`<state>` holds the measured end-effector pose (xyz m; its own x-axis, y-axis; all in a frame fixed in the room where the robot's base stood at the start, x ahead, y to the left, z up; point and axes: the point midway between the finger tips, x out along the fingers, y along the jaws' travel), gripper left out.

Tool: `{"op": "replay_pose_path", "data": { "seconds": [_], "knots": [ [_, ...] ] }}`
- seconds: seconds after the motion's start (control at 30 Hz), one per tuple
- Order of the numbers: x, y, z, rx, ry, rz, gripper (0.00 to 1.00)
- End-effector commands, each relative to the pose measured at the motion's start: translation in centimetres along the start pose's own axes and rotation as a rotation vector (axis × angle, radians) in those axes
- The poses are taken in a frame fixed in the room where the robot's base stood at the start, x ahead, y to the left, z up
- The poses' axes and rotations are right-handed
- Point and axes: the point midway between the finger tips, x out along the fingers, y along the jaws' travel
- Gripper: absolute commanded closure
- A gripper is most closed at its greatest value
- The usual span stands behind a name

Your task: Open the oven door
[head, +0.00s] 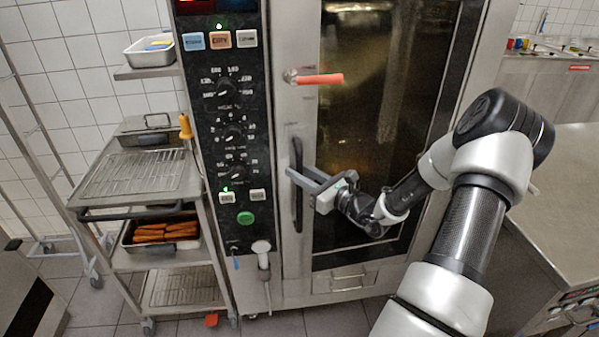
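The oven (283,240) is a tall steel unit with a black control panel on its left. Its door (380,80) has a dark glass window and looks shut. A black vertical handle (298,150) runs along the door's left side, and a red lever (318,79) sticks out level above it. My gripper (297,170) comes from the right at the handle's middle. Its two grey fingers are apart; one crosses in front of the handle and the other ends just right of it. Whether they touch the handle I cannot tell.
A steel trolley (203,195) with racks and a tray of orange-brown food (165,232) stands close left of the oven. A steel counter (565,190) stands at the right. A small hand shower (262,250) hangs low on the oven front. Some tiled floor (335,322) is clear below.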

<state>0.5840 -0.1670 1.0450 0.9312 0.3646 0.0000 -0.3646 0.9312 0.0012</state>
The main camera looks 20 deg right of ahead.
Motion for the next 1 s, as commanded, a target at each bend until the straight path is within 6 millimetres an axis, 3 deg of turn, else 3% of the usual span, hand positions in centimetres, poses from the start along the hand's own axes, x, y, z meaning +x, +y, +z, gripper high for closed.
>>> {"op": "replay_pose_path", "data": {
  "seconds": [0.27,0.43,0.7,0.87,1.0],
  "knots": [
    [0.2,0.0,0.0,0.000,0.000,0.000,0.75],
    [0.2,0.0,0.0,0.000,0.000,0.000,1.00],
    [-0.1,0.1,0.0,-0.001,0.000,0.004,1.00],
    [-1.6,0.7,0.1,-0.004,0.001,0.036,1.00],
    [-4.6,1.8,0.2,-0.007,0.002,0.094,1.00]
  ]
}}
